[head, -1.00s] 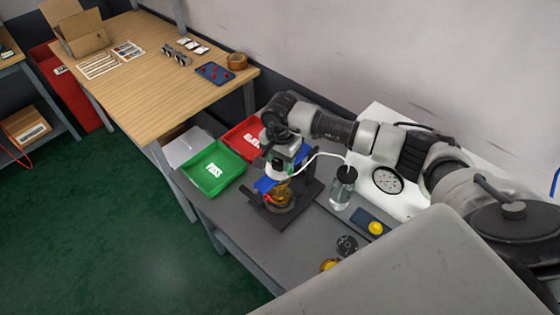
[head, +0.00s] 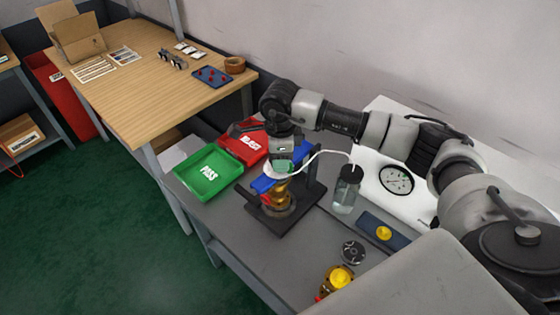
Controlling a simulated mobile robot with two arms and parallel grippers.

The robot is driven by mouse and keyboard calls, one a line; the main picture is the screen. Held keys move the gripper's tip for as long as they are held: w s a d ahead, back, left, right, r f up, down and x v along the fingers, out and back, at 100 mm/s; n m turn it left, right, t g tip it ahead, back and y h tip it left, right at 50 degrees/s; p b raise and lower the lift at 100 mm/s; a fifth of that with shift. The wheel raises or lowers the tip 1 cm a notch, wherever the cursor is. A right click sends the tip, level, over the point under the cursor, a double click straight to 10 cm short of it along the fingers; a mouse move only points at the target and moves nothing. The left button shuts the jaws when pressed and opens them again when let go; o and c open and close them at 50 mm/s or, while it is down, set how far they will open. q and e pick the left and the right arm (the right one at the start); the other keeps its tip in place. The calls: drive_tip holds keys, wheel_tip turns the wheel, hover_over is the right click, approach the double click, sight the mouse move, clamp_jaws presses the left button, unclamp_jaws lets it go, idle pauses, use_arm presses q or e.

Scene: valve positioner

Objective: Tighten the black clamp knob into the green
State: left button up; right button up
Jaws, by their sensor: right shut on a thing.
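My right gripper (head: 281,160) points down over the dark fixture (head: 255,217) on the grey bench. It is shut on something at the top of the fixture. The hand covers what it holds; by its place this is most likely the black clamp knob, but I cannot make the knob out. A blue part (head: 300,153) shows behind the gripper, and a brass-coloured body (head: 279,195) stands below it on the fixture. No green mark shows on the fixture at this size. My left gripper is not in view.
A green PASS tray (head: 190,184) and a red REJECT tray (head: 232,145) lie left of the fixture. A clear bottle (head: 346,195) with a white tube stands close on its right.

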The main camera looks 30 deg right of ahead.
drive_tip(key=m+b, duration=0.3)
drive_tip(key=m, duration=0.3)
drive_tip(key=shift+m, duration=0.3)
drive_tip(key=m+b, duration=0.2)
drive_tip(key=m, duration=0.4)
drive_tip(key=shift+a+b, duration=0.15)
drive_tip(key=shift+b, duration=0.25)
drive_tip(key=m+b, duration=0.1)
drive_tip(key=m, duration=0.3)
drive_tip(key=shift+a+m, duration=0.1)
drive_tip(key=shift+m, duration=0.3)
drive_tip(key=shift+r+m, duration=0.15)
drive_tip(key=shift+m, duration=1.65)
drive_tip(key=o, duration=0.9)
drive_tip(key=shift+o, duration=0.2)
